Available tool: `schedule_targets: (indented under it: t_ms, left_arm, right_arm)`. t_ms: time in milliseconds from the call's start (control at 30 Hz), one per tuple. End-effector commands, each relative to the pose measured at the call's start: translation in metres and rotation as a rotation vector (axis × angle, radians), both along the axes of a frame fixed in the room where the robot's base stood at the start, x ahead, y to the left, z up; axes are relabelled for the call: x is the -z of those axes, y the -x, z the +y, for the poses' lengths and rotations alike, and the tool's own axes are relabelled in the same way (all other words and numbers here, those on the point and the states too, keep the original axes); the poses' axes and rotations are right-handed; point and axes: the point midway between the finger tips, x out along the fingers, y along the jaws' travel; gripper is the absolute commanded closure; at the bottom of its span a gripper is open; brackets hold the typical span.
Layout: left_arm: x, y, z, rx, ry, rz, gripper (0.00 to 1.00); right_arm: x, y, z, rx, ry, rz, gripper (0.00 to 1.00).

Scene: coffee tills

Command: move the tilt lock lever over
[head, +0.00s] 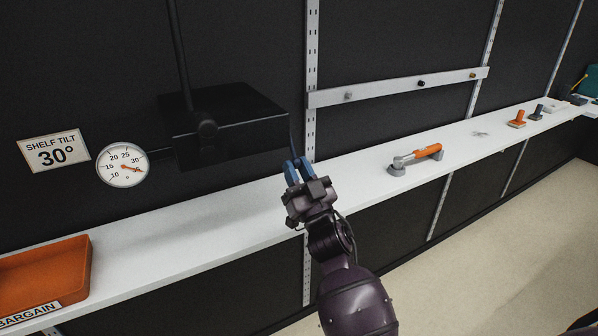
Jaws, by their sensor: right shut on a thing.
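The tilt mechanism is a black box (225,120) on the dark wall, with a round knob (207,130) on its front and a thin dark post rising above it. A thin dark bar (292,140), which looks like the tilt lock lever, stands at the box's right end. My right gripper (292,170) has its blue fingers shut on the lower part of this bar; the fingers hide the grip point. A round white dial (123,165) left of the box has its red needle near 30. A sign (53,150) reads "SHELF TILT 30°". My left gripper is out of view.
A long white shelf (180,240) runs below the box. An orange bin (45,275) sits at its left end. A pegged rail (400,87) is on the wall.

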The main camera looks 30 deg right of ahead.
Motion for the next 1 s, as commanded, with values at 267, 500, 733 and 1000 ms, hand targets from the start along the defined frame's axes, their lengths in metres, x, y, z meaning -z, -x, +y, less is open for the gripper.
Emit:
schedule_targets:
  t_ms: [267,500,733,1000]
  left_arm:
    - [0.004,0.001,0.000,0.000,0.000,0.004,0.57]
    - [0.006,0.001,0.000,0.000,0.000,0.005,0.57]
    - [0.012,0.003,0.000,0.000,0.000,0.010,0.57]
    - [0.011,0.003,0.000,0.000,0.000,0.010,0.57]
  right_arm:
    - [0.004,-0.004,0.000,0.000,-0.001,0.004,0.90]
    - [0.006,-0.006,0.000,0.000,-0.001,0.005,0.90]
    - [0.010,-0.016,0.000,0.000,0.000,0.004,0.90]
    - [0.010,-0.018,0.000,0.000,-0.001,0.005,0.90]
